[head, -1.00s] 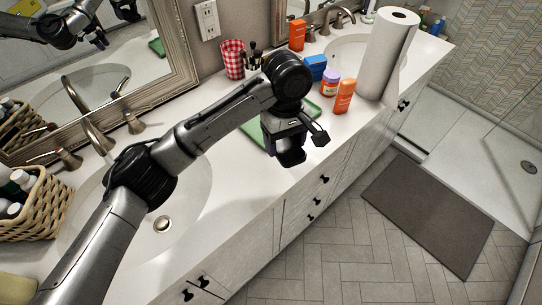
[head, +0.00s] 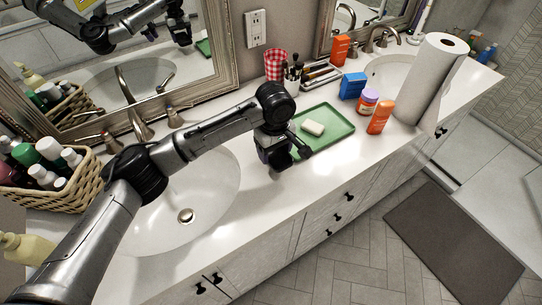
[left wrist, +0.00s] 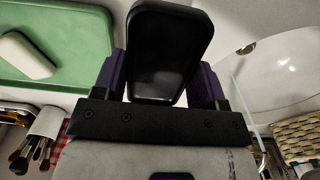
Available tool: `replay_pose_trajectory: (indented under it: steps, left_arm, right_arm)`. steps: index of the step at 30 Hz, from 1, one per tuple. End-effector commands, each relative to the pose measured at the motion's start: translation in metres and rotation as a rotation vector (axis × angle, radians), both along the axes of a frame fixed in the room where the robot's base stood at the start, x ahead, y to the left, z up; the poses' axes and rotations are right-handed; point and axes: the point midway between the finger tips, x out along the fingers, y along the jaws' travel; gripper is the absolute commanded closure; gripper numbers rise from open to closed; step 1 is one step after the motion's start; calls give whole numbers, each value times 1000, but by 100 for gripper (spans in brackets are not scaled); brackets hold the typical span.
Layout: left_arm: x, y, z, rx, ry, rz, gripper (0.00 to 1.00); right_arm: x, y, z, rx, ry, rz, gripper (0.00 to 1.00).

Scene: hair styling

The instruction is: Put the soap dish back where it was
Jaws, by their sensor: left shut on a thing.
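My left gripper (head: 280,152) is over the white counter, just left of the green tray (head: 343,137). In the left wrist view, its two fingers (left wrist: 160,82) are shut on a black rounded rectangular thing, which looks like the soap dish (left wrist: 170,45). In the head view the dish is hard to tell from the dark gripper. A pale soap bar (head: 313,128) lies on the tray; it also shows in the left wrist view (left wrist: 24,55). I cannot tell whether the dish touches the counter. My right gripper is not directly in view.
A sink (head: 190,195) is left of the gripper, with a wicker basket (head: 75,190) beyond it. A blue box (head: 352,86), a purple-lidded jar (head: 367,102), an orange bottle (head: 380,116) and a paper roll (head: 435,80) stand right of the tray. A red checked cup (head: 275,65) is behind.

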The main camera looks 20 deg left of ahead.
Motion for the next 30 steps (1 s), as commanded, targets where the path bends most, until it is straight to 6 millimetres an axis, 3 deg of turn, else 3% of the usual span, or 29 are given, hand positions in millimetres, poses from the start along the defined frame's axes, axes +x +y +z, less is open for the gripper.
replay_pose_trajectory:
  steps: [8, 18, 30]
  left_arm:
    - [3, 12, -11, 1, 2, -1, 59]
    - [3, 12, -46, 1, 0, 0, 59]
    - [2, 12, -49, 0, 1, -1, 59]
  right_arm:
    - [-1, -2, 3, -7, 1, 4, 57]
    - [-1, -2, 11, -6, 2, 3, 57]
    - [-1, 0, 13, 1, 2, -2, 57]
